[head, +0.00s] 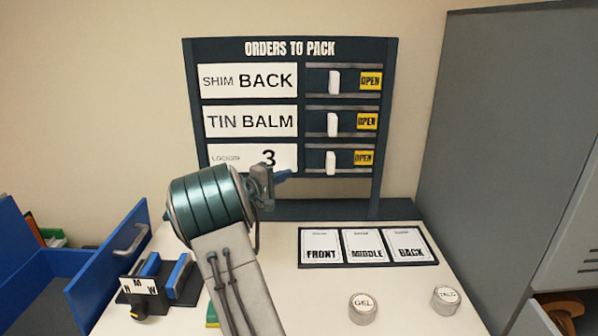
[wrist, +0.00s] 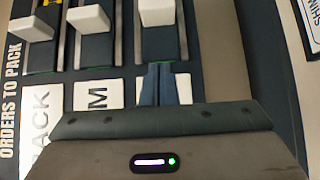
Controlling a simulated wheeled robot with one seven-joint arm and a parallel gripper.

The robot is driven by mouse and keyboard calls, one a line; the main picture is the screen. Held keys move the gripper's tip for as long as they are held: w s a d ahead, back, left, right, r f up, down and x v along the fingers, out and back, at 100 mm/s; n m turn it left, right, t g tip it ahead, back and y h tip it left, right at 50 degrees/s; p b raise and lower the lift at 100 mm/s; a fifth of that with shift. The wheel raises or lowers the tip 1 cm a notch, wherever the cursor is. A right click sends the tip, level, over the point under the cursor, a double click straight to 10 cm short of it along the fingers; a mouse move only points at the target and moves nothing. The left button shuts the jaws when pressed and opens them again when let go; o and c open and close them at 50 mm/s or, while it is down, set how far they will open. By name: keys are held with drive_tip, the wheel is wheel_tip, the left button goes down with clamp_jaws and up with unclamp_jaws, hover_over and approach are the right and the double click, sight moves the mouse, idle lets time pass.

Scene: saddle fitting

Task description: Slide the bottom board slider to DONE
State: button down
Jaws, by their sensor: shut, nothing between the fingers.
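The order board (head: 380,100) stands upright at the back, with three rows of white slider knobs, each beside a yellow OPEN label. The bottom slider (head: 330,162) sits left of its OPEN label (head: 364,157), in the row marked 3. In the wrist view the board is turned sideways and the bottom slider (wrist: 157,12) is the rightmost knob. My gripper (head: 287,177) is shut and empty at the left end of the bottom row. In the wrist view its fingertips (wrist: 163,72) are below that knob, apart from it. My wrist partly hides the bottom row's card.
The middle slider (head: 333,123) and top slider (head: 334,82) are directly above. A tray of FRONT, MIDDLE and BACK cards (head: 438,262) lies below the board. GEL (head: 363,308) and TALC (head: 446,299) tins stand at the front. A grey cabinet (head: 500,120) is on the right.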

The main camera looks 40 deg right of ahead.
sight(330, 163)
drive_tip(key=s+d+p, duration=0.1)
drive_tip(key=d+p, duration=0.2)
drive_tip(key=d, duration=0.9)
drive_tip(key=shift+s, duration=0.4)
drive_tip(key=shift+f, duration=0.15)
